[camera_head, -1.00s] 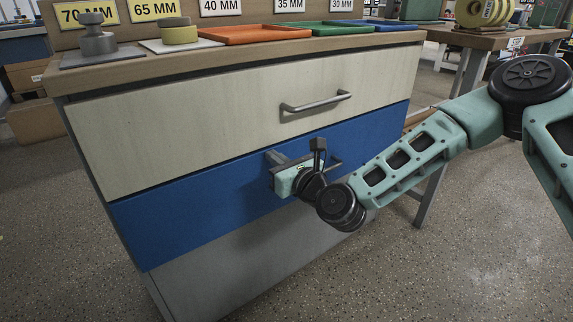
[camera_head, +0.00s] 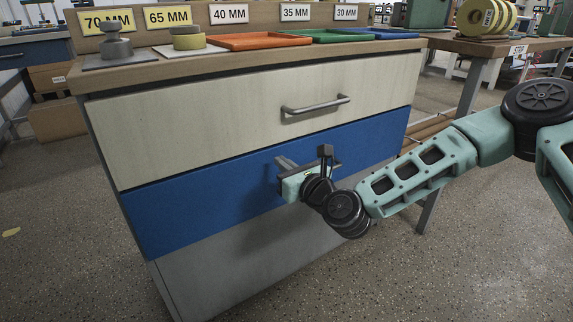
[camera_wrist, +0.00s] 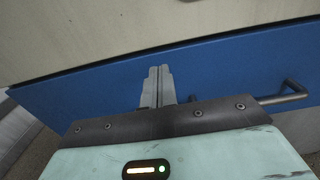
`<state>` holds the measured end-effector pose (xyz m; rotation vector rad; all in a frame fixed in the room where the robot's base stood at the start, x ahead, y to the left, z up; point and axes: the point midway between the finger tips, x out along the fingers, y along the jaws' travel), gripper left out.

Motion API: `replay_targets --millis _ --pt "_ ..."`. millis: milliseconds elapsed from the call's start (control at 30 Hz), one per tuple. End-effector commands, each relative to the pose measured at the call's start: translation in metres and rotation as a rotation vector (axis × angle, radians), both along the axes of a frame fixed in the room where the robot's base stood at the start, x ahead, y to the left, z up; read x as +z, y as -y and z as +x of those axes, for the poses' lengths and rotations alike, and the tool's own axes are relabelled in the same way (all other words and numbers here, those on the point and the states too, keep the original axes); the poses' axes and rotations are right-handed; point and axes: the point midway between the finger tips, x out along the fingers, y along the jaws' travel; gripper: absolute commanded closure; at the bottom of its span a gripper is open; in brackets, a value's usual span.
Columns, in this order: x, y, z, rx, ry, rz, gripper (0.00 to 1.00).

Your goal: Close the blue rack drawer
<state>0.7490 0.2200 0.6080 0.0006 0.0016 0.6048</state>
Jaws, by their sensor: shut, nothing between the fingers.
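The blue drawer (camera_head: 200,205) is the middle drawer of the cabinet, under a pale drawer (camera_head: 230,105). Its front looks nearly flush with the pale one in the head view; a thin dark line runs along its top edge in the wrist view (camera_wrist: 90,97). My gripper (camera_head: 283,162) is shut and empty, its fingers side by side against or very close to the blue front, left of most of the handle; contact cannot be told. The blue drawer's grey bar handle (camera_wrist: 292,94) shows right of the fingers (camera_wrist: 160,72) and is partly hidden behind my gripper in the head view.
The pale drawer's handle (camera_head: 315,106) sticks out above my gripper. A grey lower panel (camera_head: 240,265) lies below the blue drawer. The cabinet top holds an orange tray (camera_head: 258,41) and other trays. A workbench (camera_head: 490,43) stands at right; the speckled floor in front is open.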

Motion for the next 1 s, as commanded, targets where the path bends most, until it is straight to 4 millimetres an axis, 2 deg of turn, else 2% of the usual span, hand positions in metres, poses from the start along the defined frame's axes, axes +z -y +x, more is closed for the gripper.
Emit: replay_targets --millis 367,600,767,867,1000 --pt "0.001 0.025 -0.035 0.0 -0.004 -0.001 1.0" --pt "0.002 0.045 -0.067 0.001 -0.004 0.001 1.0" --pt "0.001 0.055 -0.079 0.0 -0.001 0.0 1.0" --pt "0.0 0.053 -0.085 0.017 0.006 -0.023 1.0" --pt "-0.009 0.03 -0.107 0.168 0.083 -0.255 1.0"
